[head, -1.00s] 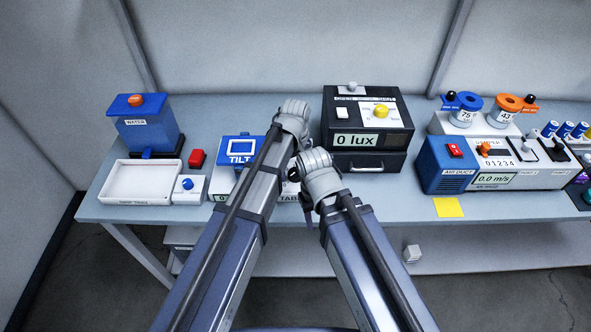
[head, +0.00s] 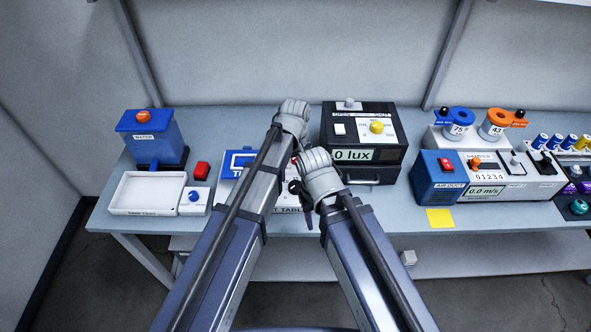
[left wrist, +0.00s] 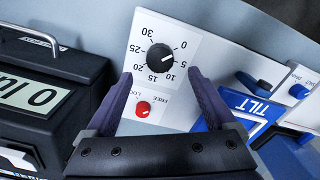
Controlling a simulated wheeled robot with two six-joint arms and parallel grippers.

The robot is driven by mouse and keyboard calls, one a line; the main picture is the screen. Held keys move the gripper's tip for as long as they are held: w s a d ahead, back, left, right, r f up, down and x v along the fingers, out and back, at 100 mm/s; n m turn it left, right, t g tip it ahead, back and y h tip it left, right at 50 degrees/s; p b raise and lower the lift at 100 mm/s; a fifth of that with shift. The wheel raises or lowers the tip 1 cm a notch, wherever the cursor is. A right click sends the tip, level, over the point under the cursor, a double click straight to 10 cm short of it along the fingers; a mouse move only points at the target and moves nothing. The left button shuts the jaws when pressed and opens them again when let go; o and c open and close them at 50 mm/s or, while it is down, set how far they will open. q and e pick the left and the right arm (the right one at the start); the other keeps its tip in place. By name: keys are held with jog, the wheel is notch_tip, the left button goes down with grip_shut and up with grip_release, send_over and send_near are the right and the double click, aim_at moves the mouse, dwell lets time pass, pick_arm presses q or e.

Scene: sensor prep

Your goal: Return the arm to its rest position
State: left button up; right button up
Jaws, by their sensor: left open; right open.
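My left gripper (left wrist: 160,90) is open and empty in the left wrist view. Its two dark fingers frame a white panel (left wrist: 185,65) with a black dial (left wrist: 160,57) and a red knob (left wrist: 143,109). I cannot tell whether the fingers touch the panel. In the head view my left arm (head: 292,118) reaches over the blue tilt device (head: 232,161), and its fingertips are hidden behind the arm. My right gripper (head: 303,192) is lower, just in front of the left one near the bench's front edge, partly hidden by its own wrist.
The black lux box (head: 363,173) stands right of the arms. The water tank (head: 150,140), white tray (head: 120,190) and a red block (head: 201,170) are at left. The air duct unit (head: 437,180) and a yellow note (head: 440,218) are at right. Both arms stand close together.

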pick_arm(q)
jog(key=shift+r, duration=0.65)
pick_arm(e)
jog(key=shift+r, duration=0.6)
pick_arm(q)
jog(key=shift+s+a, duration=0.1)
jog(key=s+a+m, duration=0.4)
jog(key=s+a, duration=0.7)
jog(key=a, duration=0.5)
jog(key=s+d+f+m+y+b, duration=0.1)
jog(key=s+d+m, duration=0.3)
jog(key=d, duration=0.6)
jog(key=shift+s+d+f, duration=0.2)
jog(key=shift+s+f, duration=0.15)
jog(key=shift+s, duration=0.65)
pick_arm(e)
jog(key=shift+f, duration=0.9)
